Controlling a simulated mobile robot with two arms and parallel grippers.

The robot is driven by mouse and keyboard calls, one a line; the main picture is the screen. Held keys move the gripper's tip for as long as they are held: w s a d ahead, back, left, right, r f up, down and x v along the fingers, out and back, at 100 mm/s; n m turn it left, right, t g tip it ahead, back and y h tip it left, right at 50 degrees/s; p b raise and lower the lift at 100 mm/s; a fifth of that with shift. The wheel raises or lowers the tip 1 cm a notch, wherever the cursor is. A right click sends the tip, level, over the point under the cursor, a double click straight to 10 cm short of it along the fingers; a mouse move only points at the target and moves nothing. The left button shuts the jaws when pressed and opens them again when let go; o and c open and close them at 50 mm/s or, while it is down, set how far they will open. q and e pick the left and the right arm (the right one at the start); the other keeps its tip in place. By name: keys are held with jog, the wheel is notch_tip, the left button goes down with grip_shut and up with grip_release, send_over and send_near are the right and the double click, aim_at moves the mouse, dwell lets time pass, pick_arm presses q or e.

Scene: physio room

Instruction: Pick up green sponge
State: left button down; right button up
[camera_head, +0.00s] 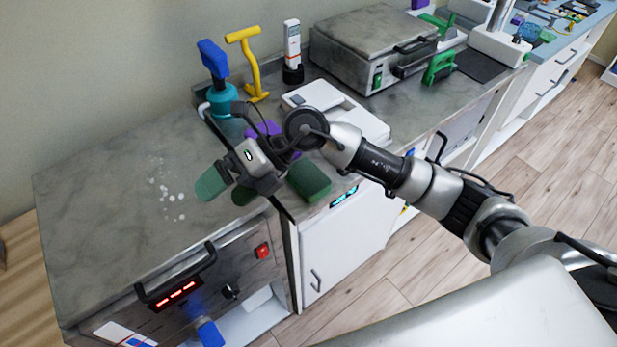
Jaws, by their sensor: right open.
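A dark green block (310,181), which looks like the green sponge, lies at the front edge of the counter, just right of my right gripper. My right gripper (227,188) reaches in from the right, over the counter near the seam between the two worktops. Its green-tipped fingers point left and are apart, with nothing seen between them. The gripper body and wrist cover part of the counter behind the block. My left gripper is not in view.
A purple object (262,130) is partly hidden behind my wrist. A blue-topped bottle (216,75), a yellow tool (247,62) and a white handheld device (292,45) stand at the back. A grey lidded box (370,38) stands farther right. The left worktop (100,205) is clear except for white spots.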

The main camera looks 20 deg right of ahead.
jog(key=w+d+h, duration=0.2)
jog(key=d+h, duration=0.2)
jog(key=d, duration=0.1)
jog(key=w+d+f+t+h, duration=0.1)
jog(key=w+d+h, duration=0.1)
jog(key=d+h, duration=0.2)
jog(key=w+d+m+t+h, duration=0.1)
jog(key=w+d+h, duration=0.2)
jog(key=d, duration=0.4)
jog(key=shift+w+d+f+h, duration=0.1)
jog(key=shift+d+f+h, duration=0.05)
jog(key=shift+f+h, duration=0.3)
send_over(312, 179)
jog(key=f, duration=0.4)
jog(key=shift+w+a+f+p, duration=0.1)
jog(key=shift+a+f+p, duration=0.15)
jog(key=shift+p, duration=0.15)
jog(key=f, duration=0.1)
jog(key=f+p, duration=0.1)
jog(key=f, duration=0.2)
jog(key=shift+s+d+f+p, duration=0.25)
jog(key=shift+d+f+p, duration=0.05)
jog(key=shift+f, duration=0.1)
jog(key=shift+w+f, duration=0.1)
jog(key=shift+f, duration=0.45)
jog(key=c, duration=1.1)
jog(key=shift+o, duration=0.2)
jog(key=shift+r, duration=0.15)
